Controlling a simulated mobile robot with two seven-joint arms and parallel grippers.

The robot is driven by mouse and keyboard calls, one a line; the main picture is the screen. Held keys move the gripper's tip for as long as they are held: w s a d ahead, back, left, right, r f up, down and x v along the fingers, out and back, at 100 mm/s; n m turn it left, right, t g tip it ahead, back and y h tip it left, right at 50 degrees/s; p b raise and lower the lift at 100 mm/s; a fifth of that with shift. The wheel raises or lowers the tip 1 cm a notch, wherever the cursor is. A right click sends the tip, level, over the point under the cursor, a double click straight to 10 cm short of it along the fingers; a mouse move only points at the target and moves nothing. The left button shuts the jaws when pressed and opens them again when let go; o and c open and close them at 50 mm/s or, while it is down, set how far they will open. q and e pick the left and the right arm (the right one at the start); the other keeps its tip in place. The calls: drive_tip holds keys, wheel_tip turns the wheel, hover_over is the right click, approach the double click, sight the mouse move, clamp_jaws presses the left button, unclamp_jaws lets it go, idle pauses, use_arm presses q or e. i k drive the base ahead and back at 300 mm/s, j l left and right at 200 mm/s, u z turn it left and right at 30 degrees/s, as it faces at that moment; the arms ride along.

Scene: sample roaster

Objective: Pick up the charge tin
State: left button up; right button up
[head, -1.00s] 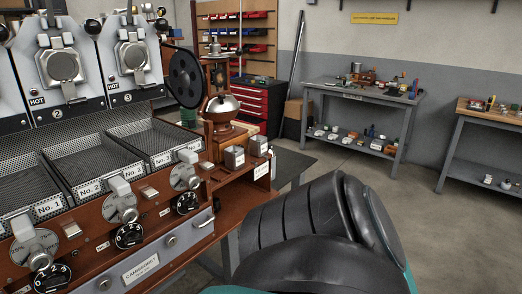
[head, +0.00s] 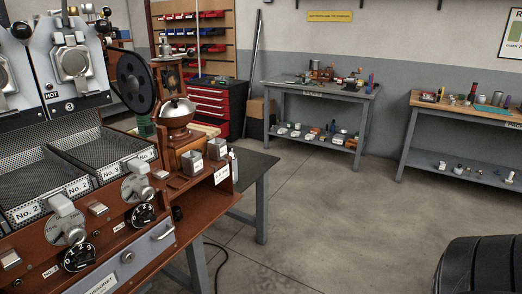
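Two small square metal tins stand side by side on the wooden shelf at the right end of the roaster. The nearer tin (head: 192,163) is on the left and the farther tin (head: 217,149) is on the right. I cannot read which of them is the charge tin. Both look upright, with nothing touching them from above. Neither of my grippers shows in the head view. Only a black link of my own arm shows at the bottom right corner, well away from the tins.
The sample roaster (head: 140,228) with its knobs and perforated trays fills the left. A coffee grinder (head: 176,112) stands just behind the tins. A dark table (head: 252,166) lies right of them. Workbenches (head: 320,90) line the back wall. The middle floor is clear.

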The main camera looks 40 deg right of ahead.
sight(217, 148)
drive_tip(key=z, duration=1.1)
drive_tip(key=u, duration=1.55)
drive_tip(key=z, duration=1.55)
drive_tip(key=i+l+u, duration=0.1)
drive_tip(key=u, duration=0.75)
drive_tip(key=i+l+u, duration=0.55)
drive_tip(key=l, duration=0.3)
